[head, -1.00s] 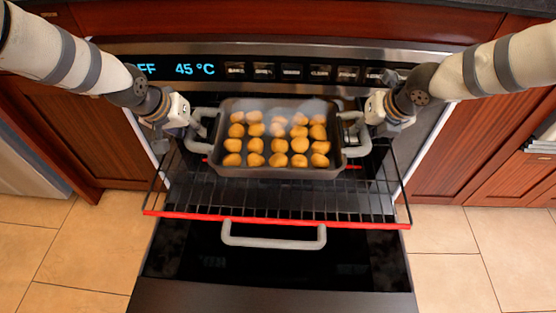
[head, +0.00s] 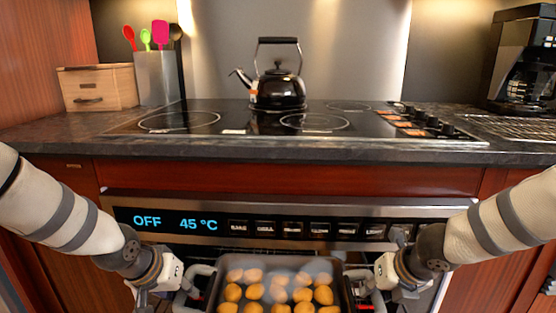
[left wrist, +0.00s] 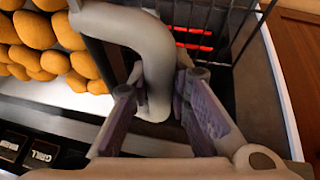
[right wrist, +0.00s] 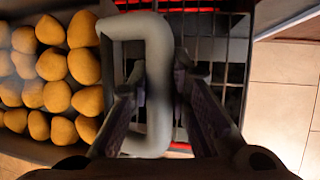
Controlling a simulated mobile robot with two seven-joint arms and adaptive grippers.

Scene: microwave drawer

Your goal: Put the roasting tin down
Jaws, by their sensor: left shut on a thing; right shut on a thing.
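The dark roasting tin (head: 213,291), filled with several round golden potatoes (head: 280,290), shows at the bottom of the head view, in front of the oven; its lower part is cut off. My left gripper (head: 180,293) is shut on the tin's left grey handle, and the fingers clasp that handle in the left wrist view (left wrist: 155,90). My right gripper (head: 375,292) is shut on the right grey handle, also clasped in the right wrist view (right wrist: 158,90). Wire rack bars and red glowing elements lie below the handles in the wrist views.
A hob (head: 240,122) is set in the dark countertop (head: 60,133) above the oven. A black kettle (head: 278,88) stands on its rear middle. A wooden box (head: 97,88), a utensil holder (head: 157,78) and a coffee maker (head: 525,65) stand at the sides. The hob's front is clear.

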